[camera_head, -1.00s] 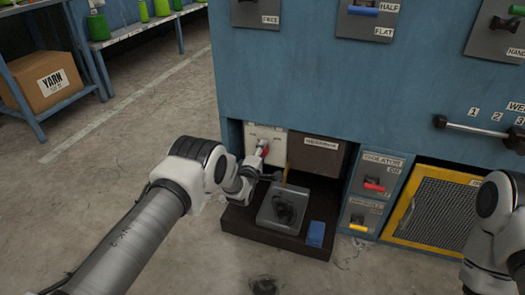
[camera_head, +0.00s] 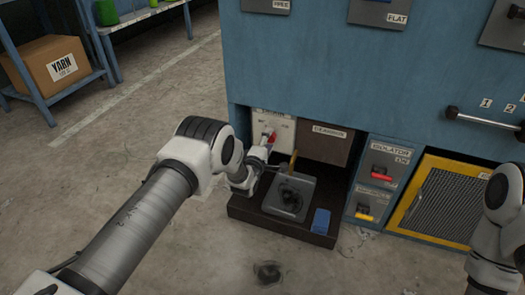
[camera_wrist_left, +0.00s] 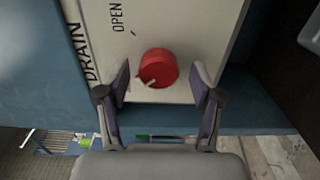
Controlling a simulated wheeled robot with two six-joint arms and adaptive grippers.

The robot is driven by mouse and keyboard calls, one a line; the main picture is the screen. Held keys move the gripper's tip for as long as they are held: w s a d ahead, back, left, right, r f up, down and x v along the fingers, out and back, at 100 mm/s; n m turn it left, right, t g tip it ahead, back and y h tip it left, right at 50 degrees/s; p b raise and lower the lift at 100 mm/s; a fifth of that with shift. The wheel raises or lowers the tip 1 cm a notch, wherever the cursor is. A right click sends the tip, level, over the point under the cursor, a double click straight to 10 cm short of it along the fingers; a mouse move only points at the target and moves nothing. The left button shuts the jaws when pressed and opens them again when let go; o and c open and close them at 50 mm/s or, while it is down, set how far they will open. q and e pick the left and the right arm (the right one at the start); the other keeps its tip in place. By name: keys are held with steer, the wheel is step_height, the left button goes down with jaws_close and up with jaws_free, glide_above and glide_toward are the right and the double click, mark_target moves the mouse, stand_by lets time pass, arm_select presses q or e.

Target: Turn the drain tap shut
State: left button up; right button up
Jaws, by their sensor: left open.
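The drain tap is a red round knob (camera_wrist_left: 158,68) on a pale panel (camera_wrist_left: 190,25) marked DRAIN and OPEN in the left wrist view. In the head view the red tap (camera_head: 271,138) shows low on the blue machine, partly behind my left gripper (camera_head: 262,150). In the left wrist view my left gripper (camera_wrist_left: 160,88) is open, one finger on each side of the knob with gaps to it. A pale pointer mark shows on the knob's lower left. My right arm (camera_head: 497,215) is at the right edge; its gripper is out of view.
Below the panel is a dark tray (camera_head: 240,207) with a grey square pan (camera_head: 306,205) and a blue block (camera_head: 320,221). The isolator switch (camera_head: 382,174) and a yellow-framed mesh (camera_head: 440,205) are to the right. Open floor lies at left.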

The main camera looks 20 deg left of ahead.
arm_select(q)
steer(key=s, duration=1)
steer(key=shift+s+a, duration=0.2)
steer(key=s+f+m+g+p, duration=0.25)
steer(key=s+m+g, duration=0.3)
steer(key=s, duration=0.95)
steer(key=s+f+m+g+p, duration=0.1)
steer(key=s+f+m+g, duration=0.4)
steer(key=s, duration=0.9)
steer(key=s+f+m+g+p, duration=0.25)
steer(key=s+m+g, duration=0.4)
steer(key=s, duration=0.85)
step_height(320, 180, up, 38)
steer(key=g+p, duration=0.1)
steer(key=p, duration=3.6)
steer(key=shift+w+a+f+y, duration=0.15)
steer(key=shift+a+y, duration=0.15)
steer(key=shift+a, duration=0.15)
